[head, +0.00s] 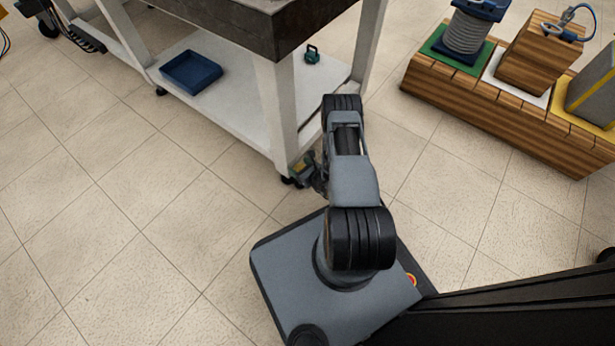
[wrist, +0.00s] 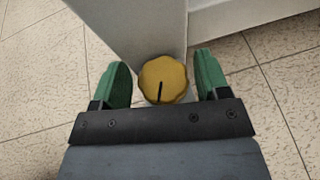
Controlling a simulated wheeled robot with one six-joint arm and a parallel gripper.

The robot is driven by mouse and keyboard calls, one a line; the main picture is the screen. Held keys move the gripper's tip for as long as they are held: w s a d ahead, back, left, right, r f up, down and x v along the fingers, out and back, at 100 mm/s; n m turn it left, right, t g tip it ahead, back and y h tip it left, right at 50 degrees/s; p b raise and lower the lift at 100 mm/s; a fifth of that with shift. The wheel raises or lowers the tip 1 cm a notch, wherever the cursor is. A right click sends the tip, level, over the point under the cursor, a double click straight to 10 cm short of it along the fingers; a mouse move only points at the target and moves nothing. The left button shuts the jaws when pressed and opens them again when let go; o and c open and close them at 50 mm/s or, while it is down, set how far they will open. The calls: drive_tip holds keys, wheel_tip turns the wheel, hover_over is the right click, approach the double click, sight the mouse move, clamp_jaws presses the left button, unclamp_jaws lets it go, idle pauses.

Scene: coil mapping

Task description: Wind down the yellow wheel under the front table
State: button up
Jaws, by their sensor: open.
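The yellow wheel (wrist: 163,79) shows in the wrist view as a round, scalloped knob with a dark line on its face, against the foot of a white table leg. My gripper (wrist: 160,82) is open, with one green finger on each side of the wheel. Small gaps show between the fingers and the wheel. In the head view my gripper (head: 304,167) is low at the near leg of the front table (head: 278,112), partly hidden by my arm. The wheel cannot be made out clearly there.
The table's lower shelf (head: 225,115) holds a blue tray (head: 191,72) and a small green object (head: 312,54). A wooden stand (head: 480,100) with a cable spool (head: 470,28) and blocks is at the right. The tiled floor at the left is clear.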

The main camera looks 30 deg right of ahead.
drive_tip(key=s+a+r+p, duration=0.2)
drive_tip(key=s+r+p, duration=0.5)
drive_tip(key=s+r, duration=0.4)
drive_tip(key=s, duration=0.2)
drive_tip(key=shift+s+a+r, duration=0.25)
drive_tip(key=shift+s+a, duration=0.1)
drive_tip(key=shift+o, duration=0.3)
